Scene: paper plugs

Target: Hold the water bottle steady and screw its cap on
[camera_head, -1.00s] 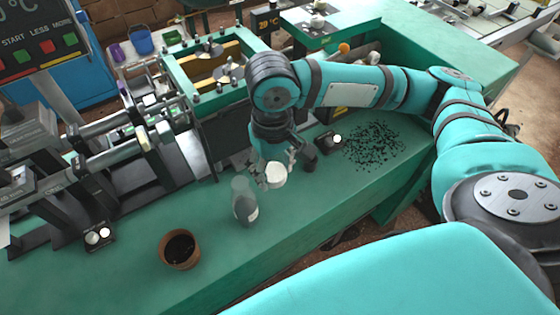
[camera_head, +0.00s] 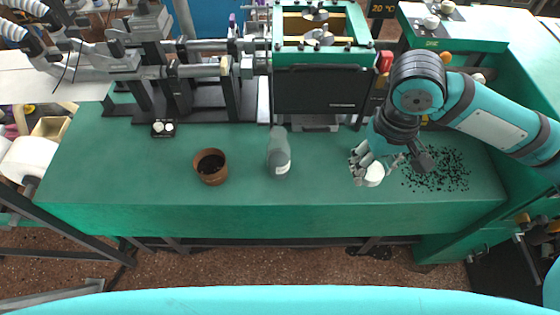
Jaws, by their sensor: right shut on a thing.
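The water bottle (camera_head: 279,158) stands upright on the green bench, grey and see-through with a pale label low on its side. No gripper touches it. My right gripper (camera_head: 364,168) is to the right of the bottle, clearly apart from it. It is shut on a white round thing that looks like the cap (camera_head: 374,175); the fingers hide part of it. I cannot tell how far it is above the bench. My left gripper is not in view.
A brown pot (camera_head: 210,167) of dark soil stands left of the bottle. Black granules (camera_head: 445,170) lie scattered right of my right gripper. A small box with two white knobs (camera_head: 163,128) sits at the back left. Machinery lines the rear edge. The bench (camera_head: 110,175) is clear at left.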

